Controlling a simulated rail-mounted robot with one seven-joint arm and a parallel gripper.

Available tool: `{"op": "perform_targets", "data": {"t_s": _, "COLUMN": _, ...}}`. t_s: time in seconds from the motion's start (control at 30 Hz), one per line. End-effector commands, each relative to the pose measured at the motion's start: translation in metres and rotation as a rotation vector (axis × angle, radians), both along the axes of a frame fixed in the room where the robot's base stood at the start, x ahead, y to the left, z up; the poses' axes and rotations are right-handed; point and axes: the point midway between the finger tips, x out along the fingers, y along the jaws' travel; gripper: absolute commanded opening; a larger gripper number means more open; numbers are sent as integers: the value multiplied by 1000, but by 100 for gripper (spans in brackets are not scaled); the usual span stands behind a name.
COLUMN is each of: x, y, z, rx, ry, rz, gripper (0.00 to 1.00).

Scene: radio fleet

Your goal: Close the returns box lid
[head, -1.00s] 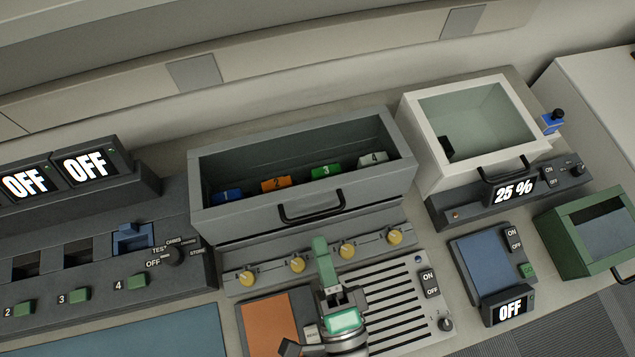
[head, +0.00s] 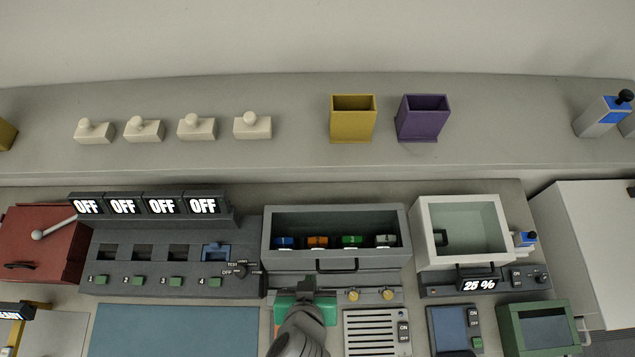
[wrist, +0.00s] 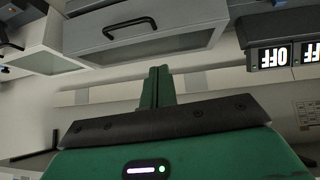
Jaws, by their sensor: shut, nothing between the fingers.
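No label marks which box is the returns box. A grey box (head: 336,261) with a black front handle stands open at centre, with several coloured, numbered pieces inside. A white box (head: 420,232) with a dark handle stands right of it, its top showing a pale green interior. A green box (head: 512,335) with a dark interior is at lower right; I cannot tell its lid's state.
A red box (head: 35,242) with a lever stands at far left, beside a dark panel (head: 110,280) with several OFF displays. Yellow (head: 353,122) and purple (head: 423,122) bins stand on the back shelf. A blue mat (head: 170,332) gives clear surface at front left.

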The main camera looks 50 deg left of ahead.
Motion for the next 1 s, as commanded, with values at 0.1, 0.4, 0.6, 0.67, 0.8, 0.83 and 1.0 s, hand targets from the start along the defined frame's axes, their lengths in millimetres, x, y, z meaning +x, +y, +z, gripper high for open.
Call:
{"op": "perform_targets", "data": {"t_s": 0.1, "x": -3, "y": 1, "z": 21, "rx": -67, "ry": -27, "rz": 46, "gripper": 0}}
{"op": "perform_targets", "data": {"t_s": 0.4, "x": 2, "y": 5, "z": 7, "rx": -82, "ry": -30, "rz": 54, "gripper": 0}}
{"op": "perform_targets", "data": {"t_s": 0.6, "x": 21, "y": 23, "z": -25, "rx": -82, "ry": -31, "rz": 52, "gripper": 0}}
{"op": "perform_targets", "data": {"t_s": 0.67, "x": 27, "y": 29, "z": -36, "rx": -81, "ry": -31, "rz": 53, "gripper": 0}}
{"op": "perform_targets", "data": {"t_s": 0.8, "x": 40, "y": 42, "z": -59, "rx": -81, "ry": -31, "rz": 53, "gripper": 0}}
{"op": "perform_targets", "data": {"t_s": 0.83, "x": 42, "y": 44, "z": -64, "rx": -81, "ry": -31, "rz": 53, "gripper": 0}}
{"op": "perform_targets", "data": {"t_s": 1.0, "x": 42, "y": 38, "z": -90, "rx": -81, "ry": -29, "rz": 51, "gripper": 0}}
